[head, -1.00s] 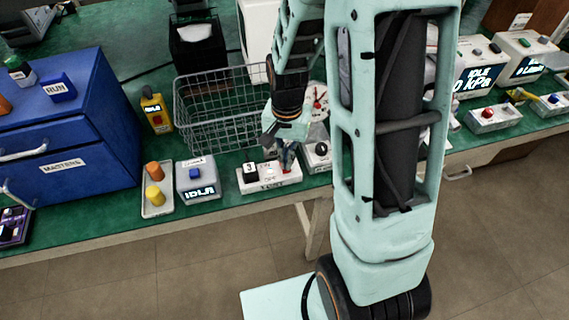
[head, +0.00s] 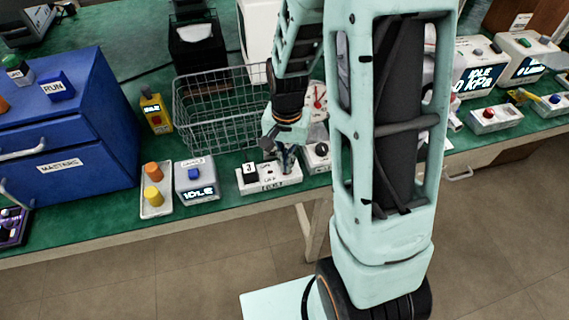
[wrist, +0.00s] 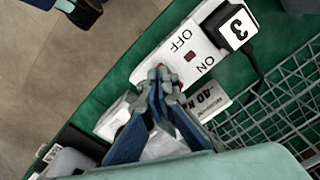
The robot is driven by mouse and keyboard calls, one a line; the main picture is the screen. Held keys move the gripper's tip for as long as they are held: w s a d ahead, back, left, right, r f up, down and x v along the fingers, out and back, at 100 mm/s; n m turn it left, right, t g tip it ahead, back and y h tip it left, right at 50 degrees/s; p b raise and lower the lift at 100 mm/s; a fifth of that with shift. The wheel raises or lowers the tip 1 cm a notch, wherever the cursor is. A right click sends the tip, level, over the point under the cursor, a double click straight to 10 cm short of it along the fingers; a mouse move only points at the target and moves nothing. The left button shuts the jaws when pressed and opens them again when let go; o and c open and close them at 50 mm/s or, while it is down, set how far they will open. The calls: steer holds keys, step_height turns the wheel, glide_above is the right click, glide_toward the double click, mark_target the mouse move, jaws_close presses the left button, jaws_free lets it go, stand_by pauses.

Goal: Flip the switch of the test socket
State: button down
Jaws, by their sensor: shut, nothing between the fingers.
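The test socket (head: 257,187) is a long white block near the front edge of the bench. A black plug marked 3 (head: 249,173) sits in its left end; the plug also shows in the wrist view (wrist: 235,29). The wrist view shows the socket's top (wrist: 176,45) with ON and OFF lettering and a small dark red window (wrist: 190,56). My gripper (head: 287,170) is shut and empty, pointing down at the socket's right part. In the wrist view its fingertips (wrist: 163,75) cover the area beside the lettering. The switch is mostly hidden there, so contact and position cannot be told.
A wire basket (head: 215,112) stands behind the socket. A grey box with a blue button (head: 197,184) stands to the left, with a small tray (head: 157,208) beyond it. A white unit with a black knob (head: 317,155) sits close on the right.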

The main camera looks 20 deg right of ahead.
steer(key=shift+r+p, duration=2.6)
steer(key=shift+r, duration=0.85)
